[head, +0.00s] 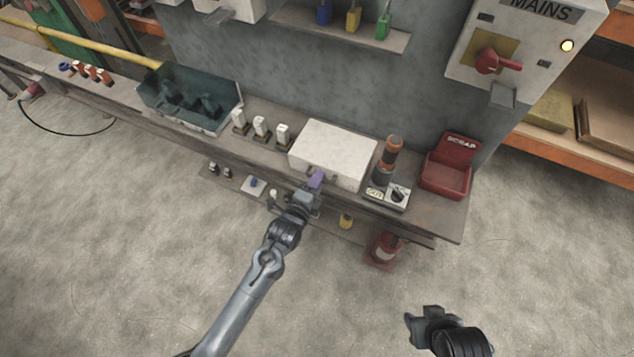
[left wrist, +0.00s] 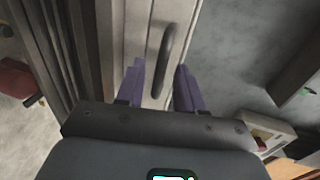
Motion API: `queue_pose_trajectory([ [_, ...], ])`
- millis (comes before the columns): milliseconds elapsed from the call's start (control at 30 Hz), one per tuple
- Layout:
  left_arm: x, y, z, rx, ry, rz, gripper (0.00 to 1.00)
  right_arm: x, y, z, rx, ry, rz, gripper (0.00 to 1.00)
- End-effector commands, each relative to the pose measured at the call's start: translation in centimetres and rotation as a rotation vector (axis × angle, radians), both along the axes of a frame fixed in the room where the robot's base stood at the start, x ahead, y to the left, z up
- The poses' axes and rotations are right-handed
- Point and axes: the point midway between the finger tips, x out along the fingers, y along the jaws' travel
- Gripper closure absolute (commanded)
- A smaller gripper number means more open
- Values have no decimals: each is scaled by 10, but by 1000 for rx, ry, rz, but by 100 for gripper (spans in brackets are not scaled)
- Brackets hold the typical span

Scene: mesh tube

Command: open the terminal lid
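The white terminal box (head: 333,148) with its flat closed lid stands on the bench. My left gripper (head: 316,180), with purple fingers, is at the box's front face. In the left wrist view my left gripper (left wrist: 161,88) is open, with its fingers spread and nothing gripped. A dark bar handle (left wrist: 167,48) on a pale panel lies just beyond the fingertips, lined up with the gap between them. I cannot tell whether the fingers touch the panel. My right gripper (head: 420,320) is low at the right, over the floor; its fingers are not clear.
White-topped parts (head: 261,127) and a green tray (head: 190,98) stand to the left. A lower shelf (head: 240,182) holds small items.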

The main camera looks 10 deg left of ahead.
Motion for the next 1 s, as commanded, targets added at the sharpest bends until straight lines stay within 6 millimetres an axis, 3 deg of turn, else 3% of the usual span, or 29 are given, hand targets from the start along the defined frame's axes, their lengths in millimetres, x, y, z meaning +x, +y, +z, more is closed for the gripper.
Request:
queue_pose_trajectory([
  [333, 3, -1, 0, 0, 0, 0, 63, 0, 1, -1, 2, 0, -1, 57],
  [600, 3, -1, -1, 0, 0, 0, 100, 0, 0, -1, 1, 1, 0, 57],
  [1000, 3, -1, 2, 1, 3, 0, 100, 0, -2, 1, -7, 1, 5, 57],
])
